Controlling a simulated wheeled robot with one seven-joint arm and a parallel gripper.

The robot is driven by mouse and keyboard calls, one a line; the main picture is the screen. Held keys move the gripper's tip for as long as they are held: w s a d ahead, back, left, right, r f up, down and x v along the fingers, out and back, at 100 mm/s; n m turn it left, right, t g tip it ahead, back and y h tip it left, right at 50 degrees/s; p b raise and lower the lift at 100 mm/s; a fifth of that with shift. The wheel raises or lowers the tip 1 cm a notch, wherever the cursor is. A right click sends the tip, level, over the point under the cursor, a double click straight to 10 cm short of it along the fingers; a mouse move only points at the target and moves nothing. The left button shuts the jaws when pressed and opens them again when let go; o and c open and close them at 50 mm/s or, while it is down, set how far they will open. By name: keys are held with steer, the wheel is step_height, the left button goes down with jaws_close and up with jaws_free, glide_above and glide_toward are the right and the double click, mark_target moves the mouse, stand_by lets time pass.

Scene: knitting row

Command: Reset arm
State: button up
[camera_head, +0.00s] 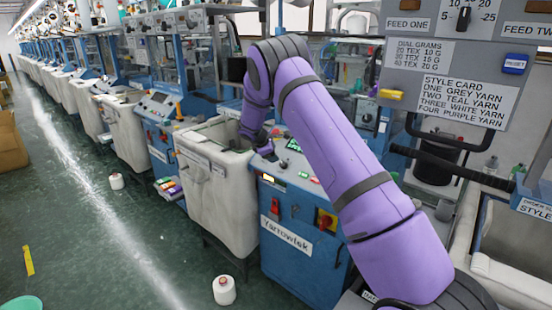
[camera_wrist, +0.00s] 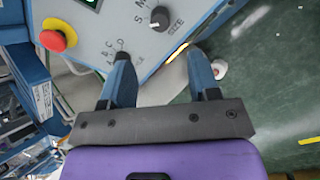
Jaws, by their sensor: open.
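My purple arm reaches from the lower right of the head view to the blue knitting machine (camera_head: 300,230) labelled Yarrowtek. My gripper (camera_wrist: 160,62) is open in the wrist view, with its two blue fingers apart and nothing between them. It is over the edge of a pale control panel (camera_wrist: 125,30). The panel carries a black SIZE knob (camera_wrist: 160,17) beyond the fingertips and a red button (camera_wrist: 52,38) on a yellow base to the left. In the head view the gripper end is small, and its fingers cannot be made out clearly.
A cream fabric bin (camera_head: 215,190) stands left of the machine. White yarn cones (camera_head: 224,290) and (camera_head: 116,181) stand on the green floor, with a yellow strip (camera_head: 28,261). A grey sign panel (camera_head: 450,80) is at the upper right. The aisle at left is mostly clear.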

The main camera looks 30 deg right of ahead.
steer(key=shift+s+a+r, duration=0.1)
steer(key=shift+a+r, duration=0.15)
steer(key=shift+r, duration=0.1)
stand_by(0.3)
steer(key=s+a+r+m+y, duration=0.2)
steer(key=s+a+r+m, duration=0.15)
steer(key=s+r, duration=0.8)
steer(key=s+a+r+m+y, duration=0.2)
steer(key=s+a+r+m, duration=0.15)
steer(key=s+r, duration=0.85)
steer(key=s+a+r+m+t+y, duration=0.1)
steer(key=s+a+m, duration=0.2)
steer(key=s, duration=1.3)
steer(key=s+a+r+m+t+y, duration=0.1)
steer(key=s+a, duration=0.5)
steer(key=s, duration=1)
steer(key=shift+r+m+y, duration=0.7)
steer(key=shift+r+m, duration=0.05)
steer(key=shift+m, duration=0.35)
